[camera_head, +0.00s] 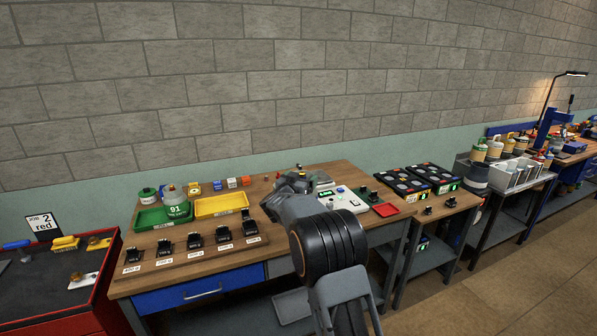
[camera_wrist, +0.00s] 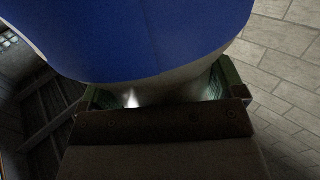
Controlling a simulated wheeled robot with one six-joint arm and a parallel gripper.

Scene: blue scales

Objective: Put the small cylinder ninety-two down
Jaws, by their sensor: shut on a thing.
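My gripper (camera_wrist: 160,90) is shut on a large-looking blue and pale grey rounded object (camera_wrist: 150,40), which fills the upper part of the wrist view. No number shows on it, so I cannot tell from its face that it is cylinder ninety-two. In the head view my arm reaches over the wooden bench, and the gripper and held object are hidden behind it. A white scale (camera_head: 347,199) with a green-lit display sits right of my arm. A green-banded cylinder marked 91 (camera_head: 177,211) stands at the green tray (camera_head: 150,219). The yellow tray (camera_head: 221,206) beside it looks empty.
Several black labelled devices (camera_head: 194,241) line the bench's front edge. Small coloured blocks (camera_head: 232,183) lie behind the trays. A red pad (camera_head: 386,210) is right of the scale. Black panels (camera_head: 405,184) lie on the neighbouring bench. A red cart (camera_head: 75,300) stands at left.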

